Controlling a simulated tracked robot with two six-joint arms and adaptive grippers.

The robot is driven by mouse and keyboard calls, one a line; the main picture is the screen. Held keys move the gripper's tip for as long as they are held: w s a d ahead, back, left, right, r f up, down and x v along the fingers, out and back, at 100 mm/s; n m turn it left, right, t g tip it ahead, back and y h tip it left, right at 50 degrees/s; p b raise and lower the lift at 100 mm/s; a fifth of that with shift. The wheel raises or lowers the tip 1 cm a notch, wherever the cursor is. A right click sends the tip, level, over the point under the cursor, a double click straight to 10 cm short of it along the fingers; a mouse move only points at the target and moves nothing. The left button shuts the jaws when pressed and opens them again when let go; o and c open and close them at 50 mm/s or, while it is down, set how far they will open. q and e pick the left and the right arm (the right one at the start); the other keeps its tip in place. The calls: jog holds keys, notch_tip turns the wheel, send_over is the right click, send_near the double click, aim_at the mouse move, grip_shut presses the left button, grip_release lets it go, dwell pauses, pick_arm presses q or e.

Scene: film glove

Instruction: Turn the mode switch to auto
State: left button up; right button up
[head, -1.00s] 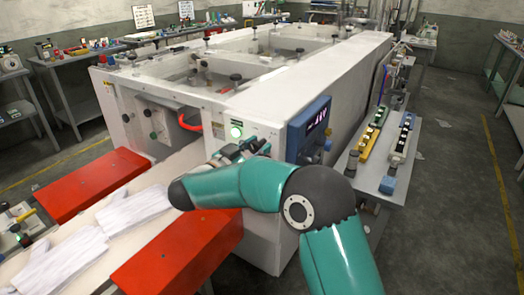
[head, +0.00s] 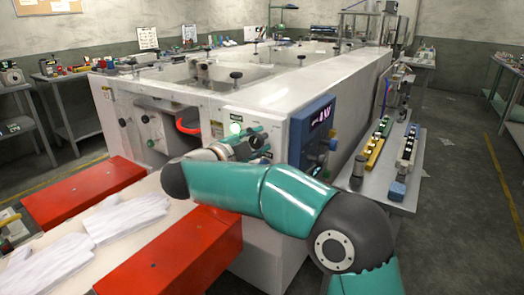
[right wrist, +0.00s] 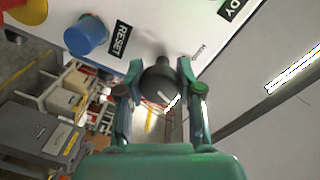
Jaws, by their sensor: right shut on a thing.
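The mode switch (right wrist: 160,84) is a round black knob with a white pointer line on the white panel. In the right wrist view it sits between the two fingers of my right gripper (right wrist: 161,80), which is shut on it from both sides. In the head view my right gripper (head: 250,145) is at the machine's front panel, below and right of a lit green lamp. The knob's position labels are not readable. My left gripper is not in view.
A blue RESET button (right wrist: 86,36) and a yellow button (right wrist: 27,11) are left of the knob. A blue display box (head: 312,137) is on the machine's corner. Red blocks (head: 85,192) flank a belt with white gloves (head: 128,216).

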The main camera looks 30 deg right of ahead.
jog(key=shift+w+a+f+m+t+b, duration=0.1)
jog(key=shift+a+f+m+t+b, duration=0.05)
jog(key=shift+m+b, duration=0.7)
jog(key=shift+w+a+f+m+t+b, duration=0.1)
jog(key=shift+a+f+m+t+b, duration=0.05)
jog(key=shift+m+b, duration=0.7)
jog(key=o, duration=1.2)
jog(key=shift+a+r, duration=0.1)
jog(key=shift+c, duration=0.2)
jog(key=shift+s+d, duration=0.1)
jog(key=shift+d, duration=0.1)
jog(key=shift+r, duration=0.1)
jog(key=v, duration=1.2)
jog(key=shift+s, duration=0.1)
